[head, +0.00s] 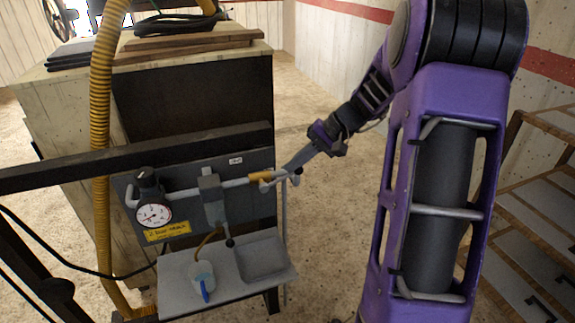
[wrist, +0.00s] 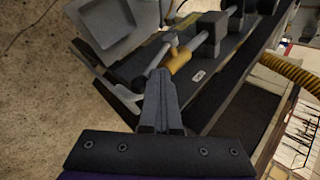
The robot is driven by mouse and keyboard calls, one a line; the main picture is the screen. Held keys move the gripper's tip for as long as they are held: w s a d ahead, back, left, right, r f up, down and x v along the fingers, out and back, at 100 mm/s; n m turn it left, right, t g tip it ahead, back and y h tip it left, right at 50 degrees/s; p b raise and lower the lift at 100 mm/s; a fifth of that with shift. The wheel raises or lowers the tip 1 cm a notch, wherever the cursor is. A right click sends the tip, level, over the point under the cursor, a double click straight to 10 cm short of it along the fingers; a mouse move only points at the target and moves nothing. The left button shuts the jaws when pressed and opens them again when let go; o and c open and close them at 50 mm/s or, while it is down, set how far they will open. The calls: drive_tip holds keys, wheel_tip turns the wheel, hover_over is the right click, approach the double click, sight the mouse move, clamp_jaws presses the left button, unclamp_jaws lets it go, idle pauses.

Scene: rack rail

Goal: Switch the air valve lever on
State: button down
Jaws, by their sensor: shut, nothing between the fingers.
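A grey pipe (head: 236,183) runs across a dark panel (head: 185,172), with a round white gauge (head: 153,215) at its left and a grey block (head: 211,190) in the middle. An orange-yellow piece (head: 260,176), seemingly the air valve lever, sits on the right part of the pipe. In the wrist view the orange piece (wrist: 179,59) shows a short stub. My gripper (head: 286,171) is shut and empty, its tips just right of the orange piece. In the wrist view the gripper (wrist: 160,72) points close beside it; whether they touch is unclear.
A grey tray (head: 227,286) below the panel holds a cup with a blue handle (head: 203,284). A dark rail (head: 60,175) crosses above the panel. A yellow corrugated hose (head: 100,120) hangs at left. Shelving (head: 535,215) stands at right.

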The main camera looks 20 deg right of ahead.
sight(300, 173)
drive_tip(key=shift+d+f+y+b, duration=0.3)
drive_tip(key=shift+f+y, duration=0.25)
drive_tip(key=shift+y, duration=0.05)
drive_tip(key=shift+d+f+y+b, duration=0.25)
drive_tip(key=shift+f+y, duration=0.25)
drive_tip(key=shift+y, duration=0.1)
drive_tip(key=shift+d+f, duration=0.1)
drive_tip(key=shift+f, duration=0.25)
drive_tip(key=shift+s+f, duration=0.1)
drive_tip(key=shift+f, duration=0.05)
drive_tip(key=shift+r, duration=0.45)
drive_tip(key=r+p, duration=0.2)
drive_tip(key=r, duration=0.1)
drive_tip(key=shift+w+r, duration=0.2)
drive_tip(key=shift+w, duration=0.2)
drive_tip(key=p+v, duration=0.1)
drive_tip(key=v, duration=0.9)
drive_tip(key=shift+d+f, duration=0.25)
drive_tip(key=shift+f, duration=0.05)
